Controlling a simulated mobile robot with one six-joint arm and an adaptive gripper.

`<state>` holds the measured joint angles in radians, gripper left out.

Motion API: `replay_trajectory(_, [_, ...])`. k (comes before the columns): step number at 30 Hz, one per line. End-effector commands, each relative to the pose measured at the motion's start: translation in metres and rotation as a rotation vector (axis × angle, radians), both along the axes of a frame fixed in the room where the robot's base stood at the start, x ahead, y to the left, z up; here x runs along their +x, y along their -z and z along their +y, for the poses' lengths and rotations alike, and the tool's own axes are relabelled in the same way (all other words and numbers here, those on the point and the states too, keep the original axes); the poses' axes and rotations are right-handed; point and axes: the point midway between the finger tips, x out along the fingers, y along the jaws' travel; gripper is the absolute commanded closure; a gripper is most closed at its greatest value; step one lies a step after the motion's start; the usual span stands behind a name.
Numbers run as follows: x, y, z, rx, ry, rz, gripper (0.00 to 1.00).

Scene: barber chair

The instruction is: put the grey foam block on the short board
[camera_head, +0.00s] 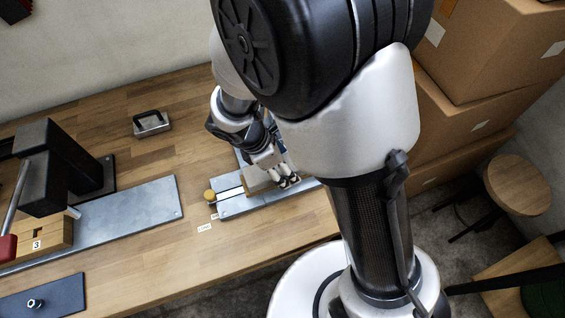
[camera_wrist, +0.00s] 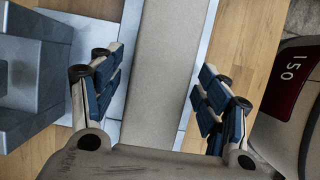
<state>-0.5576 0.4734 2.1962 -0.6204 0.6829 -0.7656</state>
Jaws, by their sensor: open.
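A long grey-beige block (camera_wrist: 165,75), which looks like the grey foam block, runs between my fingers in the wrist view. In the head view its end (camera_head: 258,181) shows as a tan-grey piece on a grey metal plate (camera_head: 232,208). My gripper (camera_head: 287,181) is over this plate. In the wrist view my gripper (camera_wrist: 160,95) is open, with blue pads on both sides of the block and gaps between them and it. The block's near end is hidden behind my gripper. I cannot tell which piece is the short board.
A yellow knob (camera_head: 210,196) and small labels (camera_head: 205,227) are at the plate's left. A grey handled piece (camera_head: 151,123) lies on the wooden table (camera_head: 110,125). A black press (camera_head: 60,165) stands at left. Cardboard boxes (camera_head: 490,50) and a stool (camera_head: 517,185) are at right.

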Motion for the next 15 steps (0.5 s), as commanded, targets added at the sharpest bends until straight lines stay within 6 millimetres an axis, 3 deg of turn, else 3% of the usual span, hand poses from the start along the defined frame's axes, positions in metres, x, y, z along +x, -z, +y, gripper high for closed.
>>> replay_trajectory(7, [0.000, -0.010, 0.002, 0.001, 0.000, -0.002, 0.31])
replay_trajectory(15, [-0.006, -0.063, 0.023, 0.002, -0.002, -0.004, 0.31])
